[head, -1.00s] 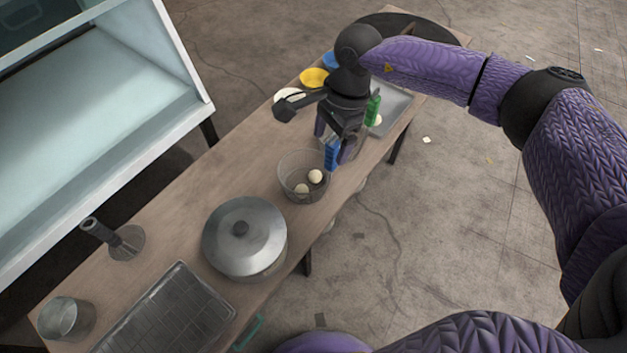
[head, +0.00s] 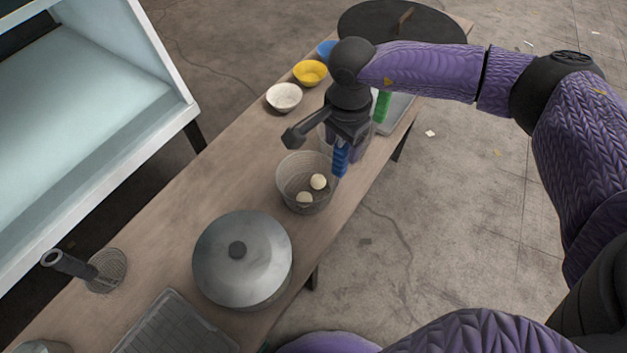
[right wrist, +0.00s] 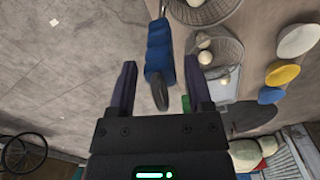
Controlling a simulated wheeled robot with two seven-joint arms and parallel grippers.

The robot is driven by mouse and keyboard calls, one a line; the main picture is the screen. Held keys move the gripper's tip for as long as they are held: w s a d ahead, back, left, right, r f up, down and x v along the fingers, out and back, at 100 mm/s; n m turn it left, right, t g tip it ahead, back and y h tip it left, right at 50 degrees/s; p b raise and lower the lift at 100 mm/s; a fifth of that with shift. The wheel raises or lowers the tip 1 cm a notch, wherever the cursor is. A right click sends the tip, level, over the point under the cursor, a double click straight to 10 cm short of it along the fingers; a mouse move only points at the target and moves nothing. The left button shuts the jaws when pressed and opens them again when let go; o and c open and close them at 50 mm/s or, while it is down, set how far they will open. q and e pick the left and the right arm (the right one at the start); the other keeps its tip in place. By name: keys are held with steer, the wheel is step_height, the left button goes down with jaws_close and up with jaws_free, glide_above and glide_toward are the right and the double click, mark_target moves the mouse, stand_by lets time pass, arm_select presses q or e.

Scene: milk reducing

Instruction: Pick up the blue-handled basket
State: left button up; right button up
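The blue-handled basket (head: 290,188) is a round wire-mesh basket on the table, with two pale balls inside. Its blue handle (head: 340,158) sticks up at its right side, and also shows in the right wrist view (right wrist: 160,52). My right gripper (head: 345,145) is over the handle. In the right wrist view my right gripper (right wrist: 160,80) is open, its fingers spread on either side of the handle with visible gaps. The basket's bowl (right wrist: 200,10) is partly cut off at the top of that view. My left gripper is not in view.
A green-handled basket (right wrist: 222,62) stands just beyond, its green handle (head: 381,107) near my right gripper. A lidded pot (head: 240,265) stands nearer. White (head: 284,97) and yellow (head: 310,72) bowls line the far side. Bare table lies left of the basket.

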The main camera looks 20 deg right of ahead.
jaws_close()
